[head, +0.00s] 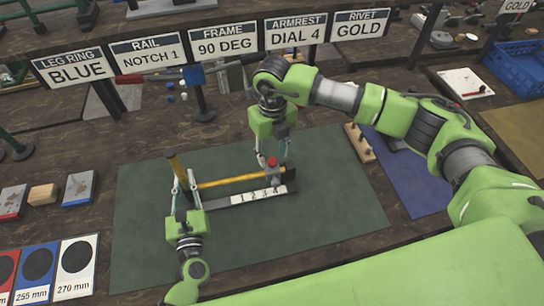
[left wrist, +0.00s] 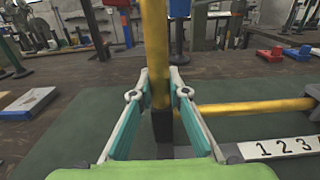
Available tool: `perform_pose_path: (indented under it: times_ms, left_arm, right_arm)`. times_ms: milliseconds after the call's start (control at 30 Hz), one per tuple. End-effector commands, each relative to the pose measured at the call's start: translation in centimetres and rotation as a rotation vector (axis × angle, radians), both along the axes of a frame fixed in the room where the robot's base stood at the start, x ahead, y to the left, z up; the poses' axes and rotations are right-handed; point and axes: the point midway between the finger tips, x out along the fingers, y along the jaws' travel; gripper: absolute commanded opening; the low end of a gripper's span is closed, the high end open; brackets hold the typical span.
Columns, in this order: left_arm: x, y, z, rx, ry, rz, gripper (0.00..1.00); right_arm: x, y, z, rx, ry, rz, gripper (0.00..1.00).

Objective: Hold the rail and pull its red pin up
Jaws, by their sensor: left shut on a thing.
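The rail is a yellow bar (head: 230,180) above a white strip numbered 1 to 4 (head: 262,194), on the green mat. A yellow upright post (head: 176,168) stands at its left end; it also shows in the left wrist view (left wrist: 155,45). My left gripper (head: 180,182) is shut on this post, with one finger on each side in the left wrist view (left wrist: 159,82). The red pin (head: 272,162) sits on a grey block at the rail's right end. My right gripper (head: 277,158) points down at the pin. Whether its fingers touch the pin is unclear.
Signs stand behind the mat, among them one reading RAIL NOTCH 1 (head: 150,55). Small blocks (head: 43,194) and size cards (head: 77,268) lie on the left. A blue mat (head: 405,180) and a wooden peg block (head: 360,142) are on the right. The green mat (head: 340,195) is clear around the rail.

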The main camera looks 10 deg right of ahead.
Motion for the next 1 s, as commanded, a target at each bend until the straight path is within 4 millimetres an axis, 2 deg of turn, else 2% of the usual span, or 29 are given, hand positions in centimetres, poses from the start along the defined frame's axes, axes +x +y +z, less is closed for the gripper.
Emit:
perform_pose_path:
  times_ms: [100,200,500,533,600,667,833,1000]
  left_arm:
    - [0.0,0.0,0.0,0.001,0.001,0.000,0.00]
    - [0.0,0.0,0.0,0.001,0.001,0.000,0.00]
    - [0.0,0.0,0.0,0.001,0.001,0.000,0.00]
    - [0.0,0.0,0.0,0.001,0.001,0.000,0.00]
    - [0.0,0.0,0.0,0.001,0.001,0.000,0.00]
    - [0.0,0.0,0.0,0.001,0.001,0.000,0.00]
    - [0.0,0.0,0.0,0.001,0.001,0.000,0.00]
    - [0.0,0.0,-0.1,0.001,0.001,0.000,0.00]
  right_arm:
    - [-0.1,0.0,-1.4,0.000,0.002,0.001,0.37]
    - [0.0,0.0,-2.0,0.000,0.000,0.001,0.37]
    - [0.0,0.0,-2.2,0.001,0.000,0.000,0.37]
    - [0.0,0.0,-2.2,0.000,0.000,0.000,0.32]
    - [0.0,0.0,-2.2,0.000,0.000,0.000,0.13]
    - [0.0,0.0,-2.2,0.000,0.000,0.000,0.00]
    - [0.0,0.0,-2.0,0.000,-0.001,0.000,0.00]
    - [0.1,0.0,-0.2,0.001,-0.002,0.000,0.00]
